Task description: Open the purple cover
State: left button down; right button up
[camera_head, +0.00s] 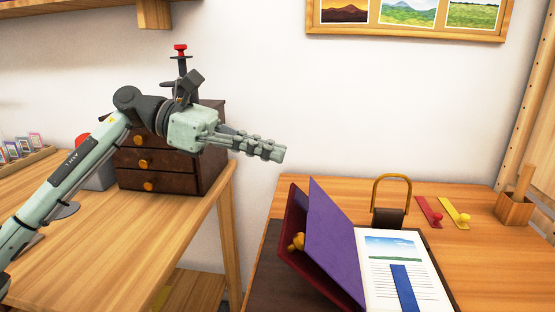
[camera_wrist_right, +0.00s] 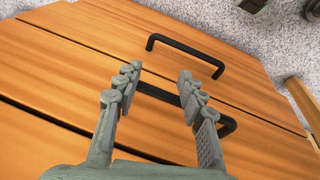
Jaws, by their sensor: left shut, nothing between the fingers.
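The purple cover (camera_head: 335,240) stands raised and leans to the left beside an inner page (camera_head: 400,255) with a landscape picture and a blue strip. Its outer side (camera_head: 294,215) is dark red and carries a gold knob (camera_head: 297,242). My left gripper (camera_head: 278,152) is shut and empty, in the air above and to the left of the cover, apart from it. My right gripper (camera_wrist_right: 158,76) is open and empty in the right wrist view, over a wooden front with black handles. It does not show in the head view.
A dark drawer chest (camera_head: 165,168) stands on the left table behind my left arm. On the right table are a dark block with a gold loop (camera_head: 391,215), red (camera_head: 428,211) and yellow (camera_head: 455,211) pieces and a wooden holder (camera_head: 514,210). A gap separates the tables.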

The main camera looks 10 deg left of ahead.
aim_at(331, 237)
jog(key=k, duration=1)
